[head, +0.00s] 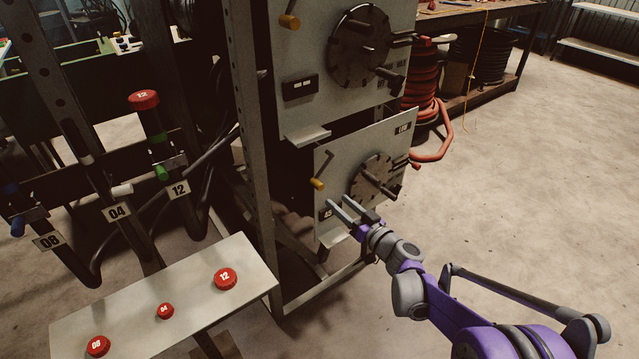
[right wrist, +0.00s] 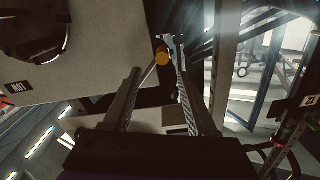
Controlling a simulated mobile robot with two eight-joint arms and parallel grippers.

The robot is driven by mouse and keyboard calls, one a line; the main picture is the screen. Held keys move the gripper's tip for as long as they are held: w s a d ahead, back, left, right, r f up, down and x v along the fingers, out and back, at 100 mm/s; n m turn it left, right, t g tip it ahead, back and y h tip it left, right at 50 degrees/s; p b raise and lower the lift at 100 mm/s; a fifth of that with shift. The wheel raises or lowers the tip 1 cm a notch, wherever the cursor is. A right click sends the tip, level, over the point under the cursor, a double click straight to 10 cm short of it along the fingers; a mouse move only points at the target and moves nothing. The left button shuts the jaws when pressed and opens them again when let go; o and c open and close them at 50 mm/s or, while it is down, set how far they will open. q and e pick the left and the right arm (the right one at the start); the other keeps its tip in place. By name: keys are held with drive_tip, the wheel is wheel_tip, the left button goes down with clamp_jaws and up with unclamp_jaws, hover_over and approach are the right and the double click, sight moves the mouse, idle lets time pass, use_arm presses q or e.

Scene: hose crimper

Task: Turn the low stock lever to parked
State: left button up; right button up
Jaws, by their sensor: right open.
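The low stock lever (head: 318,183) is a thin rod with a yellow-orange knob on the lower grey panel (head: 340,150), which bears a dark plate that seems to read LOW. The rod slants down and left to the knob. My right gripper (head: 339,203) is open, its two fingers just below and right of the knob in the head view. In the right wrist view the knob (right wrist: 162,57) shows between the fingertips, seemingly beyond them; I cannot tell whether they touch. My left gripper is out of view.
A dark round wheel (head: 377,180) with protruding handles sits right of the lever. A similar upper panel (head: 345,15) has its own wheel and yellow-knobbed lever. A steel frame post (head: 252,130) stands left. A bench with red caps (head: 165,310) is front left. Floor at right is clear.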

sight(321, 188)
drive_tip(key=b+x, duration=0.1)
drive_tip(key=x, duration=0.9)
drive_tip(key=shift+a+r+b, duration=0.15)
drive_tip(key=shift+a+b, duration=0.1)
drive_tip(key=shift+b, duration=0.1)
clamp_jaws()
idle(0.9)
